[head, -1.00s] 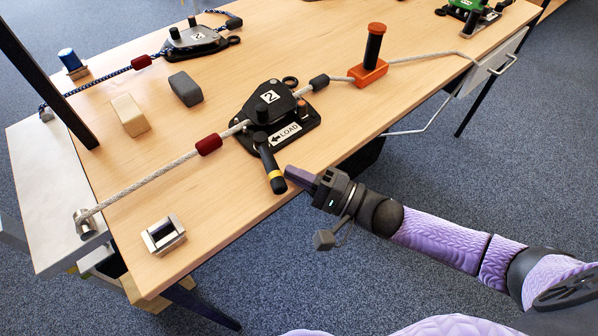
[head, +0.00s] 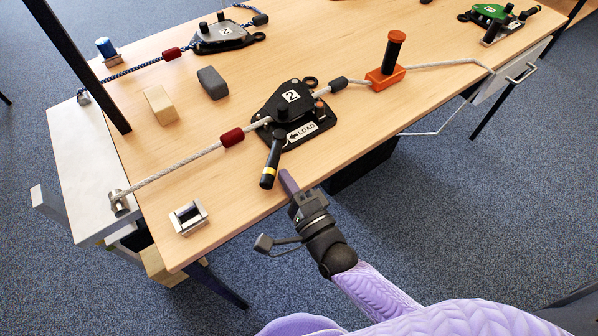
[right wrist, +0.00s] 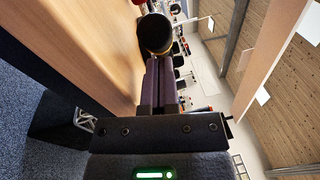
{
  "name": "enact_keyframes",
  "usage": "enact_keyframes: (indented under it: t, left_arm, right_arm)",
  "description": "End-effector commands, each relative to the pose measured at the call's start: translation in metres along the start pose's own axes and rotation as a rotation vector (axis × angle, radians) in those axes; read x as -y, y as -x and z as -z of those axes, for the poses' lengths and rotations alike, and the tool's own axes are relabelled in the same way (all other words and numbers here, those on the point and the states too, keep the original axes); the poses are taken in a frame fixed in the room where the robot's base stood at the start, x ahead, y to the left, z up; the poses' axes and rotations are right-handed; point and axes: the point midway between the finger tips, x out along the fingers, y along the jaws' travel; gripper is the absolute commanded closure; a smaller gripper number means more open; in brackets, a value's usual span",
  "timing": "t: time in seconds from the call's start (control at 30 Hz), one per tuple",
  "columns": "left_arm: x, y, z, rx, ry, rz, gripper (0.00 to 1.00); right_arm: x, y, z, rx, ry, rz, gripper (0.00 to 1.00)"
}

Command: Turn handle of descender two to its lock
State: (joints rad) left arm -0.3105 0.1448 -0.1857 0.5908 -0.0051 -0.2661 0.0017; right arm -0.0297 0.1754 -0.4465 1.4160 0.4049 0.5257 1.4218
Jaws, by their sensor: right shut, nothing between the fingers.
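The black descender (head: 289,106) with a "2" label and a LOAD arrow plate sits on the wooden table (head: 330,150), with the pale rope through it. Its black handle (head: 273,160) with a yellow band points toward the table's front edge, slightly left. My right gripper (head: 286,180) is shut and empty just right of the handle's end, its fingers over the front edge. In the right wrist view the handle's round end (right wrist: 155,33) is right ahead of the shut fingers (right wrist: 158,85); I cannot tell whether they touch. My left gripper is not in view.
Another black descender (head: 222,35) with blue rope is at the back; its label is hard to read. A green device (head: 490,14) is at the far right. An orange block with a black post (head: 388,70) and a metal bracket (head: 188,217) stand on the table. A dark upright post (head: 75,62) rises left.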

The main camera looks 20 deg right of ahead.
Motion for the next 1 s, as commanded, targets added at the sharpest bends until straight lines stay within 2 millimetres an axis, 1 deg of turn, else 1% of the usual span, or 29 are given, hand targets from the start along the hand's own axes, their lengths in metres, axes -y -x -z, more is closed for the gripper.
enact_keyframes:
  t: [0.2,0.4,0.8,1.0]
  left_arm:
    - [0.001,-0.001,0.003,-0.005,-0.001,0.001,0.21]
    - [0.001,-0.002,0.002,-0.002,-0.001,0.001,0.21]
    - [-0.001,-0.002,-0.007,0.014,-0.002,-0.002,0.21]
    - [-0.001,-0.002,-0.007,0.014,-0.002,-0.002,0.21]
  right_arm:
    - [-0.003,-0.006,-0.012,0.001,-0.001,0.000,1.00]
    - [-0.004,-0.010,-0.018,0.002,0.000,0.001,1.00]
    - [-0.005,-0.012,-0.021,0.003,0.001,0.001,1.00]
    - [-0.005,-0.012,-0.021,0.003,0.001,0.001,1.00]
